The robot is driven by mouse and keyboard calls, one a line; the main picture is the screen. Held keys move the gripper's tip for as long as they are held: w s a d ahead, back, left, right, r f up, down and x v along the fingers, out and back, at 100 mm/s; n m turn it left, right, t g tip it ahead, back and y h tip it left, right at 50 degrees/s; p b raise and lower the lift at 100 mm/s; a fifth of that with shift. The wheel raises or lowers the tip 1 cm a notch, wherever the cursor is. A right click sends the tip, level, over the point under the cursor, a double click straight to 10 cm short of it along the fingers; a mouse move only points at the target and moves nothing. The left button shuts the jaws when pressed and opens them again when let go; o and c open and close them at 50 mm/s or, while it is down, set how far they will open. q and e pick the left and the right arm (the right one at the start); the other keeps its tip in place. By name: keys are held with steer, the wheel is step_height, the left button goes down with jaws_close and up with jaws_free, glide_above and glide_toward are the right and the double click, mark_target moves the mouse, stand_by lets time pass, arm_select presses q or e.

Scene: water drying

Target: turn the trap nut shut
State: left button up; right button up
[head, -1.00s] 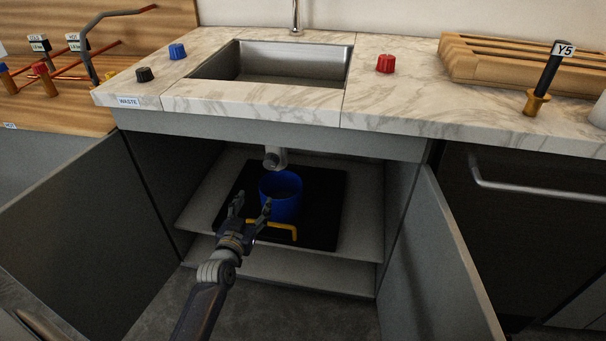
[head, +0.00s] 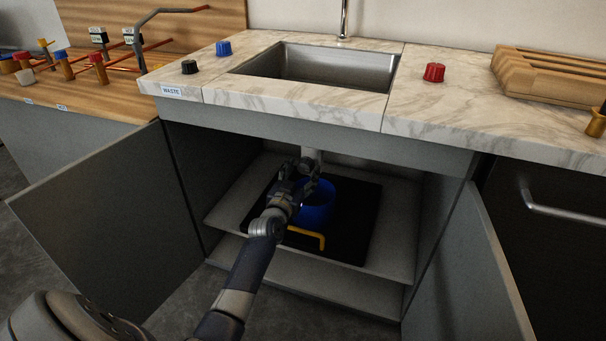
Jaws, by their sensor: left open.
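The trap under the sink shows only as a short piece of pale pipe (head: 313,156) at the top of the open cabinet. Its nut is hidden behind my gripper or too small to tell. My left gripper (head: 303,166) is open, in front of and close beside the pipe; I cannot tell whether it touches. A blue bucket (head: 318,205) stands below and just right of the gripper on a black mat (head: 358,215). My right gripper is not in view.
A yellow handle-like bar (head: 308,234) lies at the mat's front. Open cabinet doors stand left (head: 100,210) and right (head: 478,265). The sink (head: 325,68) and countertop are above. The shelf right of the mat (head: 397,235) is clear.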

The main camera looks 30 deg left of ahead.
arm_select(q)
steer(key=shift+w+a, duration=0.15)
steer(key=shift+w, duration=0.4)
steer(key=c, duration=1.1)
steer(key=shift+o, duration=0.2)
